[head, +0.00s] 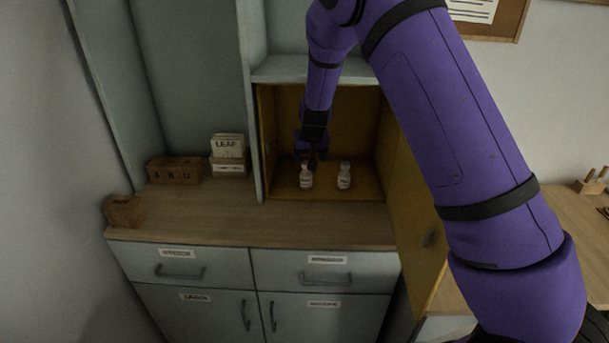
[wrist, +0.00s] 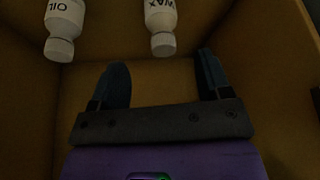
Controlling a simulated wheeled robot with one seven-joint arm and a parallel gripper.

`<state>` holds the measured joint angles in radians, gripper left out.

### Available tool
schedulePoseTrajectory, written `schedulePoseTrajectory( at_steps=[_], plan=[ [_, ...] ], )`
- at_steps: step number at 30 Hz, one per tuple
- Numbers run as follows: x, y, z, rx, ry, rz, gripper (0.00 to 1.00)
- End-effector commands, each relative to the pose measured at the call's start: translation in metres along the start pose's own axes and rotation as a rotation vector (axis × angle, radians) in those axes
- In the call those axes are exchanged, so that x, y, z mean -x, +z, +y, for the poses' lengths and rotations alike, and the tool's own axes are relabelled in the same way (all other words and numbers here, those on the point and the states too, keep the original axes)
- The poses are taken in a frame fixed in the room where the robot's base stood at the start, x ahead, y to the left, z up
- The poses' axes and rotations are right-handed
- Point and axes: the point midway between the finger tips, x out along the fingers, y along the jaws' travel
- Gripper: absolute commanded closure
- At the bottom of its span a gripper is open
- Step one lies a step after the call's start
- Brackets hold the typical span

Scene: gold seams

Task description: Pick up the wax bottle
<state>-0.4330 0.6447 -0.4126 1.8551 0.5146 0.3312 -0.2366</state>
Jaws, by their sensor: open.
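The wax bottle (wrist: 161,22) is a small white bottle with a pale cap and a dark WAX label. In the wrist view it is ahead of my gripper (wrist: 161,62), roughly in line with the gap between the two fingers. My gripper is open and empty, with the bottle apart from the fingers. In the head view, my gripper (head: 313,160) is inside the open cabinet, right above and beside the left bottle, which appears to be the wax bottle (head: 306,180). Its label is too small to read there.
The oil bottle (wrist: 63,25) stands close beside; it appears to be the right bottle (head: 344,178) in the head view. The yellow cabinet (head: 360,125) encloses both with walls and a top. Its open door (head: 418,215) is on the right. Wooden counter (head: 310,225) in front is clear.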

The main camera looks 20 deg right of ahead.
Motion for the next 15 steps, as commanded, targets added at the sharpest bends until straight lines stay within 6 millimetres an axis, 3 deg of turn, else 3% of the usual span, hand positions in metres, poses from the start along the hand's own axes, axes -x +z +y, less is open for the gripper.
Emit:
schedulePoseTrajectory(
  at_steps=[15],
  plan=[
    [-0.054, 0.002, -0.003, 0.000, 0.003, -0.003, 0.29]
  ],
)
